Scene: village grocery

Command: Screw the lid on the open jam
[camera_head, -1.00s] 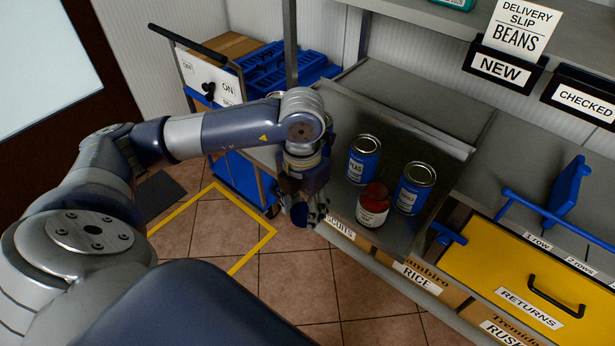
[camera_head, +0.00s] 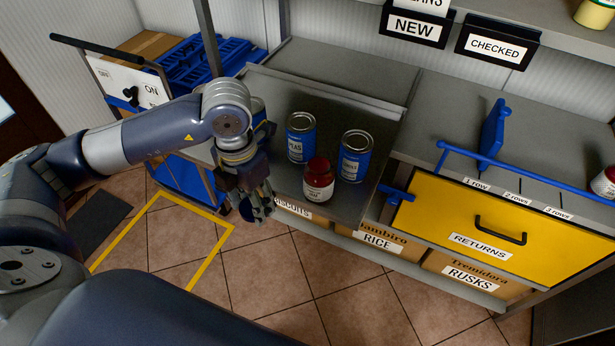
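A small jar with a red top and a white label (camera_head: 318,188) stands upright on the grey metal tray-like surface, in front of two blue cans. I cannot tell whether its red top is a lid or open jam. Another jar with a white label and some red (camera_head: 605,184) is cut off at the right edge. No loose lid is visible. My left gripper (camera_head: 258,210) points down just left of the red-topped jar, apart from it, at the surface's front left edge. Its fingers are too small and dark to tell how far open. My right gripper is not in view.
A blue can labelled PEAS (camera_head: 301,138) and another blue can (camera_head: 355,157) stand behind the jar. A third blue can is partly hidden behind my arm. A blue rail (camera_head: 530,180) runs above the yellow RETURNS drawer (camera_head: 420,215). A blue trolley stands left.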

